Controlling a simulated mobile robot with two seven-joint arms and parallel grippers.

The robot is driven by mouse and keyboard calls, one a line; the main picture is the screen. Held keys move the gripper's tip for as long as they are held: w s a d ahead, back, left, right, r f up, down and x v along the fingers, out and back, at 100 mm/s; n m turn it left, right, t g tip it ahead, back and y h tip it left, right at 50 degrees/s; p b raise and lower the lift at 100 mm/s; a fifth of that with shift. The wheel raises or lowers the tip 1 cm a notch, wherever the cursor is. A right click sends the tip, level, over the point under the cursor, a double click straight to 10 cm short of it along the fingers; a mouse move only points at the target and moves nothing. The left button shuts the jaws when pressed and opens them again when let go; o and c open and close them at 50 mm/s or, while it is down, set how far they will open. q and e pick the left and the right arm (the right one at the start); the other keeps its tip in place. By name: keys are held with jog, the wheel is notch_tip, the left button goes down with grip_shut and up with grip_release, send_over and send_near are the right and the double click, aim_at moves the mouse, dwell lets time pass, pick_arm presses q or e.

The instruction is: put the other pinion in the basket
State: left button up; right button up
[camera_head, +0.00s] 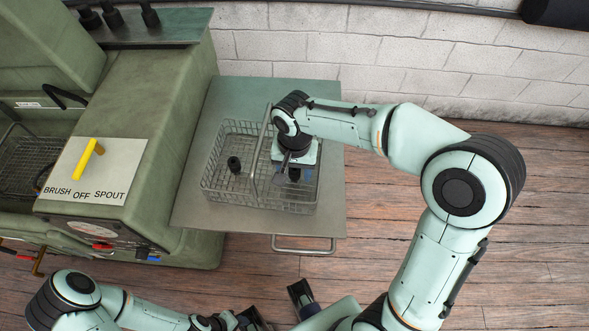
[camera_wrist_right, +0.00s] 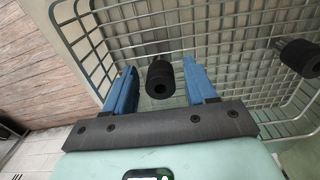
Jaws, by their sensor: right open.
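The wire basket (camera_head: 212,190) sits on a metal shelf. One black pinion (camera_head: 235,164) lies in its left part; a black pinion also shows at the right edge of the right wrist view (camera_wrist_right: 297,56). My right gripper (camera_head: 293,175) is over the basket's right part, its fingers pointing down inside the rim. In the right wrist view its two blue fingers (camera_wrist_right: 158,88) are open, with another black pinion (camera_wrist_right: 160,79) between them and a gap on each side. Whether that pinion rests on the basket floor is unclear. My left gripper (camera_head: 248,320) is at the bottom edge, partly cut off.
The metal shelf (camera_head: 190,213) has bare margins around the basket. The basket's handle (camera_head: 262,150) crosses over its middle, close to my right gripper. A green washing machine (camera_head: 165,130) with a yellow lever (camera_head: 88,158) stands to the left. A brick wall (camera_head: 420,60) is behind.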

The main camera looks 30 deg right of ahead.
notch_tip(320, 180, up, 12)
jog(key=p, duration=0.1)
jog(key=shift+f+p, duration=0.15)
jog(key=shift+p, duration=0.25)
dwell(0.3)
